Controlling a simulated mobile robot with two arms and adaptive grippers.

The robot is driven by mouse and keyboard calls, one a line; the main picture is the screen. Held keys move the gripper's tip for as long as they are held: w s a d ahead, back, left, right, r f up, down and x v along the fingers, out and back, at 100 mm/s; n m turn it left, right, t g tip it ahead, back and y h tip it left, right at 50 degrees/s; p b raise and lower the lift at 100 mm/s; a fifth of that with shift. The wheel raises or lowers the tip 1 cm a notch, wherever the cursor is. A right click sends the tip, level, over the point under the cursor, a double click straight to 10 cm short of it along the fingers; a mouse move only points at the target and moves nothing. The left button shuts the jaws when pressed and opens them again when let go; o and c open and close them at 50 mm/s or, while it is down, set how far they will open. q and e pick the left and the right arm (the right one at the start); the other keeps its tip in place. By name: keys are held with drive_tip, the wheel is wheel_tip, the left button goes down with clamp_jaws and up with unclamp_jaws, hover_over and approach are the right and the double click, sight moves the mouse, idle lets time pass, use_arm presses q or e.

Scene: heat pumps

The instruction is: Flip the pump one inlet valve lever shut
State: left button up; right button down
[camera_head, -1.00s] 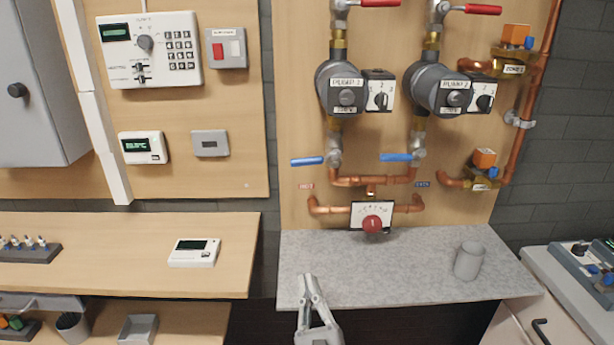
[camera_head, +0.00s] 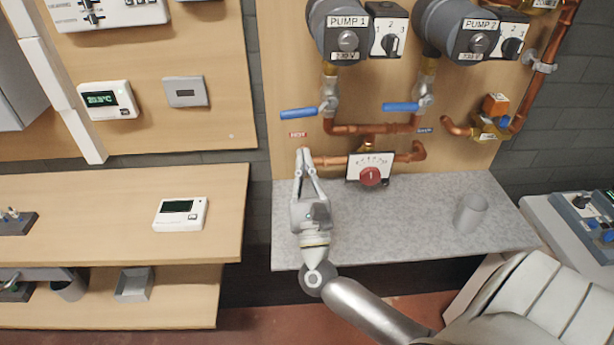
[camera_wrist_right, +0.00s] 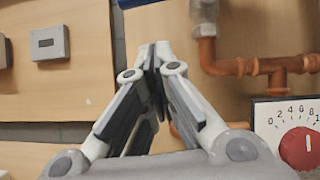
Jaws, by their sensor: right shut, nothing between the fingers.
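The pump one inlet valve lever (camera_head: 299,113) is a blue handle in the head view, below the grey pump labelled PUMP 1 (camera_head: 345,30). It points left from its valve body (camera_head: 329,100) and lies roughly level. My right gripper (camera_head: 304,151) is shut and empty, with its fingertips below the lever and apart from it, near the HOT label (camera_head: 298,135). In the right wrist view the closed fingertips (camera_wrist_right: 155,55) point up the wooden board. A small part of the lever may show at that view's top edge. My left gripper is not in view.
Copper pipes (camera_head: 375,128) and a dial with a red knob (camera_head: 370,176) are right of my right gripper. A second blue lever (camera_head: 401,107) sits under PUMP 2. A grey cup (camera_head: 470,212) stands on the speckled shelf (camera_head: 400,225), which is otherwise mostly clear.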

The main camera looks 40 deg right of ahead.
sight(309, 110)
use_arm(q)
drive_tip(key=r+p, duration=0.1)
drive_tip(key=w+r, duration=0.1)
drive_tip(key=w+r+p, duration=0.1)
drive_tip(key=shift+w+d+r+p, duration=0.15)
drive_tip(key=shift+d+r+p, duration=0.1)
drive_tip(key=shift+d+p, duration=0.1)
use_arm(e)
drive_tip(key=r, duration=0.1)
drive_tip(key=w+r, duration=0.1)
drive_tip(key=r, duration=0.1)
drive_tip(key=w+r, duration=0.1)
drive_tip(key=r, duration=0.1)
drive_tip(key=shift+w+d, duration=0.15)
drive_tip(key=shift+d, duration=0.25)
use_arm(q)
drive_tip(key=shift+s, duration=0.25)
